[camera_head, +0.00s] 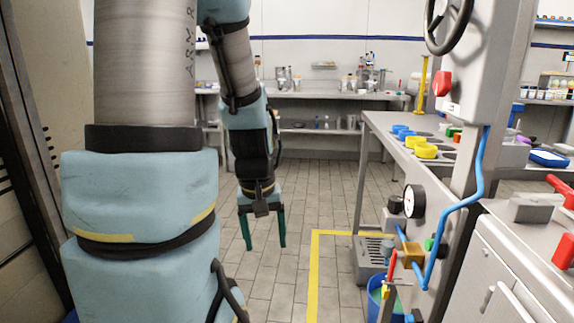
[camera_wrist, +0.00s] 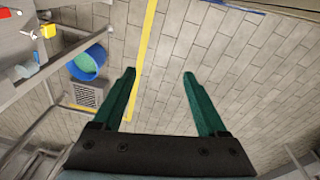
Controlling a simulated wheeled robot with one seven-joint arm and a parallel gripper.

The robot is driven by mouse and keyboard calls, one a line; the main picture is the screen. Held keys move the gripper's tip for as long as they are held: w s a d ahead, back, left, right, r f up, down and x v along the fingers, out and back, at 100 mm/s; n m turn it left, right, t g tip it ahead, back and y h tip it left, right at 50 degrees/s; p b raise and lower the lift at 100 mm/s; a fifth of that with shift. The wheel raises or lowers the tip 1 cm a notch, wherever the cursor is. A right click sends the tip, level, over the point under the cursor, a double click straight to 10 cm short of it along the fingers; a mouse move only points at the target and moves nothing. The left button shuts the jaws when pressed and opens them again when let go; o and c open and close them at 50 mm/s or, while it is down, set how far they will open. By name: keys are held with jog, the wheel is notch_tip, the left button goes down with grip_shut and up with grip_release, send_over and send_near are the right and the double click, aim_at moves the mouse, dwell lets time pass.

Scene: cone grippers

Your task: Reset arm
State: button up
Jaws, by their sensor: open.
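My gripper (camera_head: 264,246) hangs pointing down over the tiled floor in the head view, with my arm above it. Its two green fingers are apart with nothing between them. In the wrist view my gripper (camera_wrist: 159,75) also shows open and empty, with only floor tiles beyond the fingertips. No object touches the fingers.
A metal bench (camera_head: 378,127) with blue and yellow rings (camera_head: 424,151) stands to the right. A blue bucket (camera_head: 376,296) and a pressure gauge (camera_head: 414,201) are at the lower right. A yellow floor line (camera_head: 314,270) runs right of my gripper. Floor around it is clear.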

notch_tip(320, 180, up, 17)
jog(key=s+a+m+p, duration=0.1)
jog(key=a+m+p, duration=0.1)
jog(key=p, duration=1.3)
jog(key=shift+y, duration=0.3)
jog(key=shift+s, duration=0.15)
